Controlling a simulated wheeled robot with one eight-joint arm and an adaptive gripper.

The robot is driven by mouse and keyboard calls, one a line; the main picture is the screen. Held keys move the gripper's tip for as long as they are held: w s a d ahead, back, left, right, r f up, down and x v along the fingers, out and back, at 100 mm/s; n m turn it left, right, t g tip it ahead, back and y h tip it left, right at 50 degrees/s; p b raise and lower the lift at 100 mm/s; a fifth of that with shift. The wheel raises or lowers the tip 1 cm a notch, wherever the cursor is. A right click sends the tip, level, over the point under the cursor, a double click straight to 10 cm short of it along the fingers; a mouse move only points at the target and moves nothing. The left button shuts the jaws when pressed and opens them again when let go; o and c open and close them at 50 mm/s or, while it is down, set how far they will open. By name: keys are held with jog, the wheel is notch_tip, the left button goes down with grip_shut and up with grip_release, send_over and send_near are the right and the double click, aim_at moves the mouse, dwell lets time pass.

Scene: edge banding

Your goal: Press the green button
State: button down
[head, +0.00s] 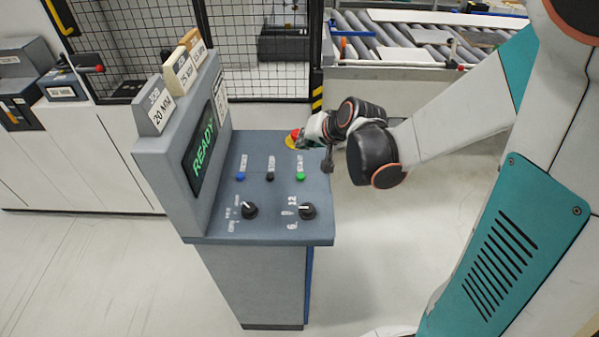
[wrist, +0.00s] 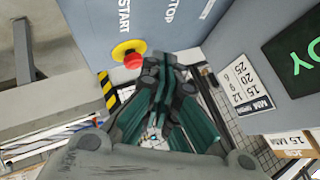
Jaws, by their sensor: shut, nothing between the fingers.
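The green button (head: 300,176) is a small round cap on the sloped panel of the grey console (head: 265,225), below a START label. The START label (wrist: 124,16) shows beyond the fingers there, but the green button is out of that view.
A red emergency button (head: 293,138) on a yellow base sits close to my gripper. A black button (head: 270,176) and a blue button (head: 241,176) are left of the green one. Two black knobs (head: 249,210) (head: 308,211) are below. The screen (head: 203,145) reads READY.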

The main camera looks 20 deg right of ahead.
aim_at(304, 174)
jog(key=shift+f, duration=0.15)
notch_tip(304, 174, down, 9)
jog(key=b, duration=0.7)
jog(key=shift+r, duration=0.2)
dwell(1.0)
jog(key=shift+f+b, duration=0.4)
jog(key=shift+b, duration=0.1)
